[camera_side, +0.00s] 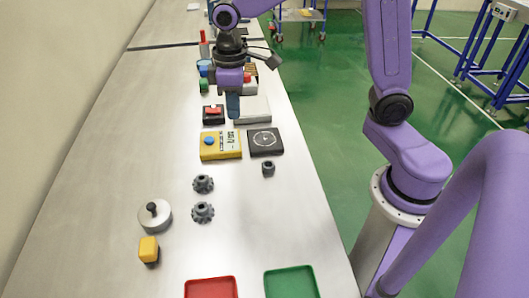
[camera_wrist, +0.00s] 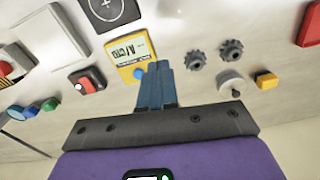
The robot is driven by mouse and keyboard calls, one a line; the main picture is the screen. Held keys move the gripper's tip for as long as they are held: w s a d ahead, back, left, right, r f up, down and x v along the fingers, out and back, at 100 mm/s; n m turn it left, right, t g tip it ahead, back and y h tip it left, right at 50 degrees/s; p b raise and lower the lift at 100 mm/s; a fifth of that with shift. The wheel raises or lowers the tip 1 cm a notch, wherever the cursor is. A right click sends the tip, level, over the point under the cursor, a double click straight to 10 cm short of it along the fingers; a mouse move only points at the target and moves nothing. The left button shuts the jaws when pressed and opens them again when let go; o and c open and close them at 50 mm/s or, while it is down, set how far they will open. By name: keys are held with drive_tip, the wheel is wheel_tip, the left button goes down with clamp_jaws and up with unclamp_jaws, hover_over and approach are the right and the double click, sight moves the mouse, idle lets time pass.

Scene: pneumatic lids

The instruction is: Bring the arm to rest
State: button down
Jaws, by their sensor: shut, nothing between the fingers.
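My gripper (camera_side: 233,106) is shut and empty, its blue fingers pressed together. In the side view it hangs pointing down over the far part of the table, behind a yellow box with a blue button (camera_side: 220,145). In the wrist view the closed fingers (camera_wrist: 158,68) point toward the yellow meter-like box (camera_wrist: 130,52), and nothing shows between them. I cannot tell the exact height of the fingertips above the table.
Near the gripper are a red-and-black switch box (camera_side: 213,114), a white box (camera_side: 252,111) and a dark dial box (camera_side: 265,142). Gears (camera_side: 203,184), a knobbed grey disc (camera_side: 155,215), a yellow block (camera_side: 148,249), a red tray (camera_side: 211,281) and a green tray (camera_side: 291,270) are nearer. The left table side is clear.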

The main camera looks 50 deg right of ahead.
drive_tip(key=s+d+n, duration=0.2)
drive_tip(key=s, duration=0.9)
drive_tip(key=s+d+f+n, duration=0.1)
drive_tip(key=s+d+n, duration=0.1)
drive_tip(key=s, duration=1)
drive_tip(key=shift+d+f+n, duration=0.15)
drive_tip(key=shift+d+n, duration=0.15)
drive_tip(key=shift+n, duration=0.2)
